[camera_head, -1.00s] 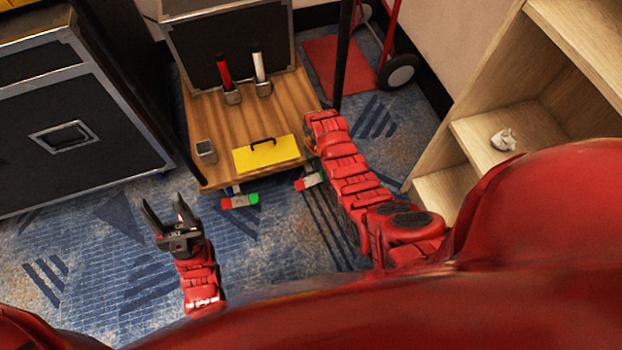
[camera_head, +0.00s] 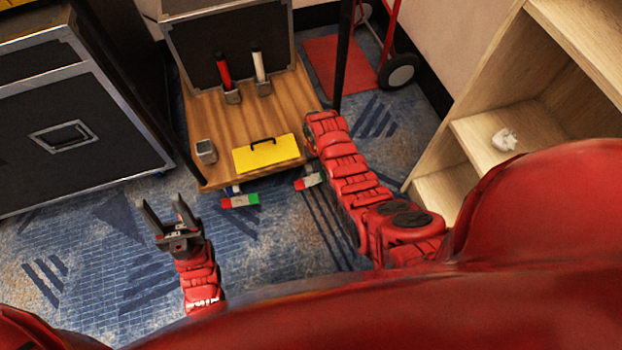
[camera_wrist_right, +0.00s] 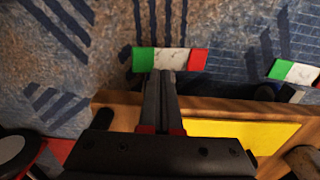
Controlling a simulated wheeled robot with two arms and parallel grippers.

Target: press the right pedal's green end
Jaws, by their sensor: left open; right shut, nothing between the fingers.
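The right pedal shows in the head view (camera_head: 308,182) under the cart's front edge, its green end hidden by my right arm. In the right wrist view it lies across the top middle, with its green end (camera_wrist_right: 143,60) at left, white middle and red end at right. My right gripper (camera_wrist_right: 167,73) is shut and empty; its tips overlap the pedal's white middle near the green end. I cannot tell whether they touch. The left pedal (camera_head: 240,201) has its green end at right. My left gripper (camera_head: 168,210) is open and empty above the carpet.
A wooden platform (camera_head: 215,120) carries a yellow case (camera_head: 266,154), a red-handled tool (camera_head: 224,72), a white-handled tool (camera_head: 259,68) and a small grey box (camera_head: 206,151). A black case (camera_head: 70,130) stands left, a wooden shelf (camera_head: 480,130) right. Carpet is clear in front.

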